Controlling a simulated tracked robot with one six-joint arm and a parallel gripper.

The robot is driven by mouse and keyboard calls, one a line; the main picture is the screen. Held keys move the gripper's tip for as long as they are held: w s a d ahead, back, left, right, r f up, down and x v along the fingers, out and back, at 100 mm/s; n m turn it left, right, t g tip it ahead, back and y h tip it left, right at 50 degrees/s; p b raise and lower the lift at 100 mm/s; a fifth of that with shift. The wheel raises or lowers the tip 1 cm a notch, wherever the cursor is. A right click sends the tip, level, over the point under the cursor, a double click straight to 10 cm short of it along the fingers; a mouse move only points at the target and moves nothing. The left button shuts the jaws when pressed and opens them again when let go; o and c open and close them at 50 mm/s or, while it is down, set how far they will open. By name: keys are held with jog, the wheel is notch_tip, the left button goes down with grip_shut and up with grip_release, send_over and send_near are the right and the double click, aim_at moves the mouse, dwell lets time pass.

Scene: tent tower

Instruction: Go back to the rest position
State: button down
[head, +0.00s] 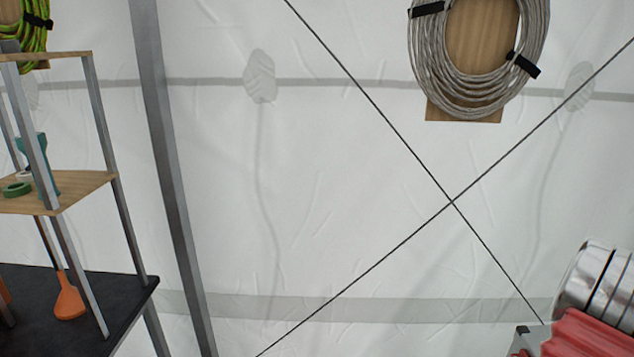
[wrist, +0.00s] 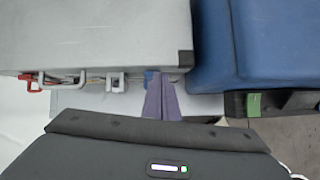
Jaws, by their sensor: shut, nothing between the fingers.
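My gripper (wrist: 162,98) shows in the wrist view as two narrow purple-grey fingers side by side, shut and empty. The fingertips are in front of the lower edge of a grey case, near its dark corner. Whether they touch it I cannot tell. The gripper does not show in the head view.
The wrist view shows the grey case (wrist: 90,35) with metal latches and a blue box (wrist: 285,40) to its right. The head view shows a shelf rack (head: 75,190) on a dark table (head: 120,295), a tent pole (head: 168,150), crossed cables and a coiled grey cable (head: 425,65).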

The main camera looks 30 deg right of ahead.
jog(key=s+a+m+g+y, duration=0.1)
jog(key=s+a+m+y, duration=0.1)
jog(key=a+m, duration=0.3)
jog(key=w+a+r+m+t, duration=0.2)
jog(key=w+a+r+m, duration=0.3)
jog(key=w+a+r, duration=0.6)
jog(key=w+a+r+m+t, duration=0.2)
jog(key=w+a+r+m, duration=0.3)
jog(key=w+a+r, duration=0.65)
jog(key=w+a+r+n+t+y, duration=0.1)
jog(key=w+a+r+t, duration=0.1)
jog(key=a, duration=0.8)
jog(key=w+a+r+n+t+y, duration=0.1)
jog(key=w+a+r+n+t, duration=0.1)
jog(key=a, duration=0.9)
jog(key=w+a+r+n+t+y, duration=0.1)
jog(key=w+a+r, duration=0.3)
jog(key=a, duration=0.6)
notch_tip(320, 180, up, 2)
jog(key=shift+w+a+r+n+t, duration=0.15)
jog(key=shift+w+n+t, duration=0.1)
jog(key=shift+n+t, duration=0.35)
